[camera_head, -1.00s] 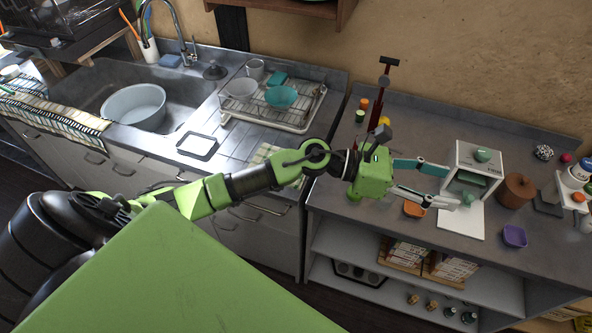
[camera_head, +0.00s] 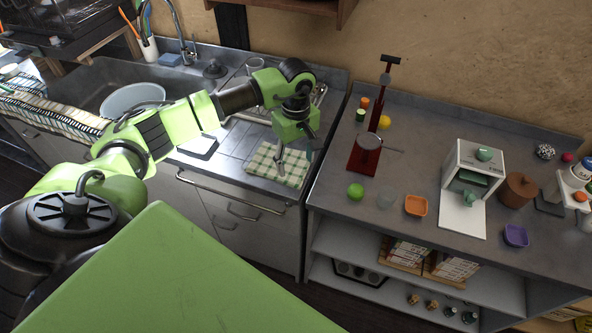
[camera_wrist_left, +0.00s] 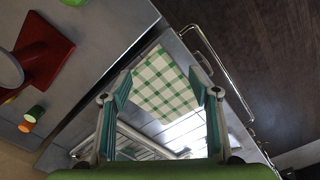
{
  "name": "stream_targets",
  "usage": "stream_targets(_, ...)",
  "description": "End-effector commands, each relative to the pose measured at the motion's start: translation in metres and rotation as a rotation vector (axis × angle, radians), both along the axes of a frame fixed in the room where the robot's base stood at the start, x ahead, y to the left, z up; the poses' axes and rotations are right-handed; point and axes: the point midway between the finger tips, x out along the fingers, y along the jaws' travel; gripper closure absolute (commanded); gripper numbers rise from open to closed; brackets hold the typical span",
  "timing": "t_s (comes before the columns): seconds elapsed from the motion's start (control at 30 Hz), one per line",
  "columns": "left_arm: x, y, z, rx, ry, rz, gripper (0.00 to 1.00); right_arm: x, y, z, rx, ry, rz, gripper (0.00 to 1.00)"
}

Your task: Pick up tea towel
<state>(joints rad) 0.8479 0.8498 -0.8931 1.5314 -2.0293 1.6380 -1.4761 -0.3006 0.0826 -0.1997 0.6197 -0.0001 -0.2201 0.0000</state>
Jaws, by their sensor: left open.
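A green-and-white checked tea towel (camera_head: 262,166) lies flat on the steel counter near its front edge, right of the sink. In the left wrist view the towel (camera_wrist_left: 168,88) shows between and beyond the fingers. My left gripper (camera_head: 294,168) points down over the towel with its fingers open and empty. In the left wrist view the open fingers (camera_wrist_left: 160,88) frame the towel. I cannot tell the exact height above it. Part of the towel is hidden by the gripper in the head view. My right gripper is not in view.
A dish rack (camera_head: 316,95) stands behind the towel, partly hidden by my arm. A striped cloth (camera_head: 50,118) lies left by the sink. A drawer handle (camera_wrist_left: 226,75) juts from the front.

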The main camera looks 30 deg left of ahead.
Motion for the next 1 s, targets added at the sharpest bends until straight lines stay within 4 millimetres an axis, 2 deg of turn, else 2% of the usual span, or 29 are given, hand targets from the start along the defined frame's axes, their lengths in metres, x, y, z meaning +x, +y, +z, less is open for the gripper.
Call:
stream_targets(0.03, -0.001, 0.000, -0.011, -0.001, 0.002, 0.000, 0.44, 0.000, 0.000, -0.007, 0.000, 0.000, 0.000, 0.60)
stream_targets(0.33, -0.001, -0.001, -0.056, -0.002, 0.001, 0.002, 0.44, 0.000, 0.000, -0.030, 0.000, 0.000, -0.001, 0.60)
stream_targets(0.4, 0.000, 0.000, -0.068, -0.001, -0.002, 0.001, 0.44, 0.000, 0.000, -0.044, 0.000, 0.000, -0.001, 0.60)
stream_targets(0.5, 0.000, -0.001, -0.077, -0.002, 0.000, 0.000, 0.44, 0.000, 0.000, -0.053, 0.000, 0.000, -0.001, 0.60)
stream_targets(1.0, 0.000, -0.001, -0.080, -0.002, 0.000, 0.001, 0.44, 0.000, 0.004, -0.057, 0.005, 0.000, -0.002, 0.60)
